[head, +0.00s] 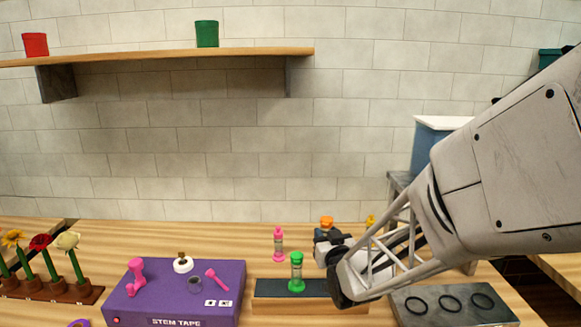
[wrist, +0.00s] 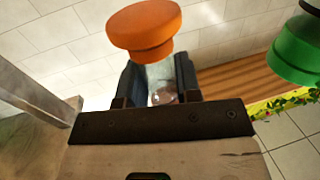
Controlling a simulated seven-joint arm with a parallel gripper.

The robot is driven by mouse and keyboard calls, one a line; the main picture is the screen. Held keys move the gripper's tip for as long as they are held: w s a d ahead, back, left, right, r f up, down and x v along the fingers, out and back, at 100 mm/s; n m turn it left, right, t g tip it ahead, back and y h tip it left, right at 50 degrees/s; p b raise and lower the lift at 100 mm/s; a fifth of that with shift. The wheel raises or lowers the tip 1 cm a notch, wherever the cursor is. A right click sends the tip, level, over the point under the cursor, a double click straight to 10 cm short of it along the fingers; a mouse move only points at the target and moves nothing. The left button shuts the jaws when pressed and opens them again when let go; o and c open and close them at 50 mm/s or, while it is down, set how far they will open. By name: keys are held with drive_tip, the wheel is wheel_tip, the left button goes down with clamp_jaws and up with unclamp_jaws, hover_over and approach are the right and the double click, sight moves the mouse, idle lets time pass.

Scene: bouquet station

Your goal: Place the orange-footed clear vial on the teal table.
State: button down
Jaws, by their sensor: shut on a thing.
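My gripper (head: 332,238) is shut on the orange-footed clear vial, held above the back of the wooden counter in the head view. Its orange end (head: 327,221) shows above the fingers there. In the wrist view the orange disc (wrist: 145,32) sticks out past my gripper (wrist: 160,82), and the clear body (wrist: 160,72) is between the two dark fingers. The vial's other end is hidden. No teal table is plain to see; a small teal thing (head: 549,62) shows at the upper right, partly behind my arm.
A pink-ended vial (head: 278,244) and a green-ended vial (head: 296,272) stand left of my gripper. A purple box (head: 175,298) and flowers in a wooden rack (head: 50,292) are further left. A grey plate with black rings (head: 450,303) is at front right. A white-topped blue box (head: 428,140) stands behind my arm.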

drive_tip(key=w+d+m+h, duration=0.1)
drive_tip(key=w+d, duration=0.3)
drive_tip(key=w, duration=0.6)
drive_tip(key=w+d+f+m+h, duration=0.1)
drive_tip(key=w+d, duration=0.4)
drive_tip(key=w, duration=0.6)
drive_tip(key=shift+f+h, duration=0.2)
drive_tip(key=shift+h, duration=0.7)
idle(2.5)
wheel_tip(320, 180, up, 5)
drive_tip(key=s+a+r+n+y, duration=0.15)
drive_tip(key=s+a, duration=0.25)
drive_tip(key=s, duration=0.4)
drive_tip(key=s+a+r+n+y, duration=0.1)
drive_tip(key=s+a+y, duration=0.1)
drive_tip(key=s+a, duration=0.45)
drive_tip(key=s+a+f+n+g+y, duration=0.1)
drive_tip(key=s+a+n+y, duration=0.15)
drive_tip(key=s, duration=1.05)
drive_tip(key=s+a+f+n+g+y, duration=0.1)
drive_tip(key=s+a+f+y, duration=0.15)
drive_tip(key=s, duration=1.15)
wheel_tip(320, 180, down, 10)
drive_tip(key=shift+w+d, duration=0.15)
drive_tip(key=shift+w, duration=0.2)
